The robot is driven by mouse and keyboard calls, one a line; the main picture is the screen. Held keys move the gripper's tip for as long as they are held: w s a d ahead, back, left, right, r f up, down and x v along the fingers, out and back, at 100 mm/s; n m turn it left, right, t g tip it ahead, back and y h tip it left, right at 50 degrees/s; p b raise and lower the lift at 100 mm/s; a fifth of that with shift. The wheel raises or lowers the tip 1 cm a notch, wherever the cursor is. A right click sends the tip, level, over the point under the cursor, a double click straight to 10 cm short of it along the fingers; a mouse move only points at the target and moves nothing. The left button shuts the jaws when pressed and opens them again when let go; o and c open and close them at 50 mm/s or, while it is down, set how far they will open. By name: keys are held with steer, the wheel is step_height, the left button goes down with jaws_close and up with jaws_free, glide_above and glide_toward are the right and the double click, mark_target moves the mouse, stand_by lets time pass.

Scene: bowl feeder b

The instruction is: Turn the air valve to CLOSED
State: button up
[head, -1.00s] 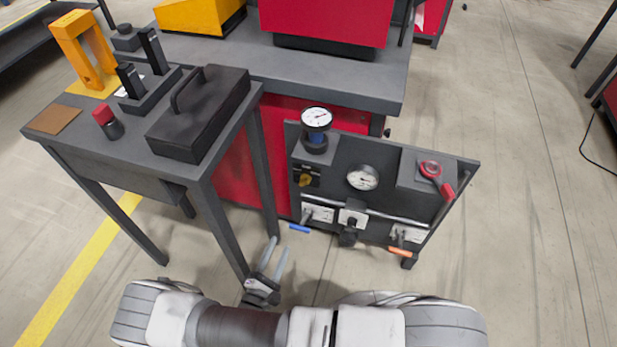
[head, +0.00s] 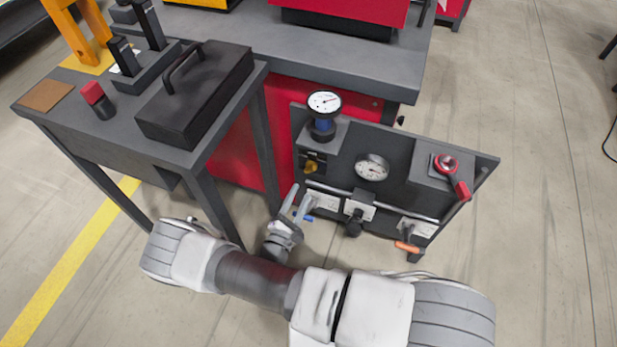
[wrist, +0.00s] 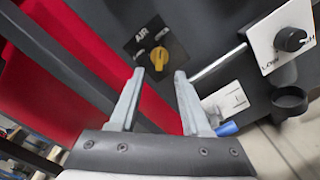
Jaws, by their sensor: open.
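The air valve is a yellow knob (wrist: 159,58) on a black plate marked AIR (wrist: 150,42); in the wrist view it lies just beyond my fingertips, a little left of the middle between them. In the head view the yellow knob (head: 311,166) sits at the upper left of the dark panel (head: 400,190). My gripper (wrist: 160,78) is open and empty, its two grey fingers pointing at the plate, apart from the knob. In the head view my gripper (head: 299,198) is below and left of the knob. The plate's position markings are too small to read.
A blue-handled lever (wrist: 227,129) is close to my right finger. A black LOW/HIGH knob (wrist: 290,39) is farther right. The panel also carries gauges (head: 372,168), a red-handled part (head: 460,188) and an orange lever (head: 407,246). A table leg (head: 265,150) stands left of the panel.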

mark_target(310, 171)
steer(key=b+x, duration=0.1)
steer(key=x, duration=0.7)
steer(key=shift+b, duration=0.4)
steer(key=shift+c, duration=0.3)
jaws_close()
